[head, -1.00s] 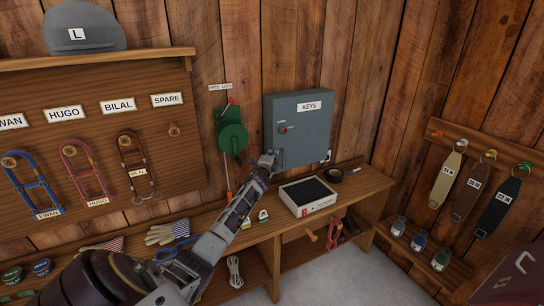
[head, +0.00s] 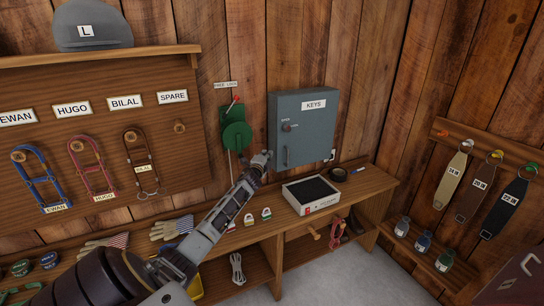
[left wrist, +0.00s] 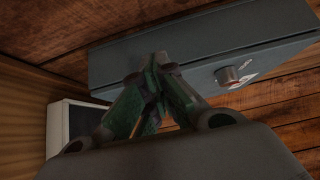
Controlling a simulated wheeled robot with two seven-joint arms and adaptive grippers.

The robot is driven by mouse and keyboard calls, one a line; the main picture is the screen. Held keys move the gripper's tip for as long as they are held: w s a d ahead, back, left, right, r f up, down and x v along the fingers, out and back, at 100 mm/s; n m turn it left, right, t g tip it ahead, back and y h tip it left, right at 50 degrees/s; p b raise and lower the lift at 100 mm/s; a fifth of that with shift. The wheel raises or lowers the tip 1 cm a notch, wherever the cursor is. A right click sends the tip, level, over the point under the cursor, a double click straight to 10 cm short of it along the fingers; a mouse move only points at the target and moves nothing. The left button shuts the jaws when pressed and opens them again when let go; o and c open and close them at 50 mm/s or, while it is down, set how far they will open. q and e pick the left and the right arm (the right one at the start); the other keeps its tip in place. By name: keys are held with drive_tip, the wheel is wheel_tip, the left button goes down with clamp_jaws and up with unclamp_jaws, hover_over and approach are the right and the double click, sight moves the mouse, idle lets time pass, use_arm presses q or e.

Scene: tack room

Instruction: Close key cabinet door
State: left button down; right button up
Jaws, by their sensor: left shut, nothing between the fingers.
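The grey-blue key cabinet (head: 309,145) hangs on the wood wall with a "KEYS" label. My left gripper (head: 263,157) is shut and empty, just left of the cabinet's lower left edge. In the left wrist view the closed fingertips (left wrist: 154,64) overlap the cabinet (left wrist: 200,50); I cannot tell whether they touch it. The knob (left wrist: 228,77) shows there to their right. My right gripper is out of view.
Below, a wooden bench (head: 355,185) carries a white-sided tray (head: 311,194), small padlocks and gloves (head: 172,228). Tagged straps hang at the right. The wall right of the cabinet is mostly bare.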

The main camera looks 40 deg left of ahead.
use_arm(q)
drive_tip(key=shift+s+a+f, duration=0.1)
drive_tip(key=shift+s+a, duration=1.6)
drive_tip(key=shift+s, duration=0.1)
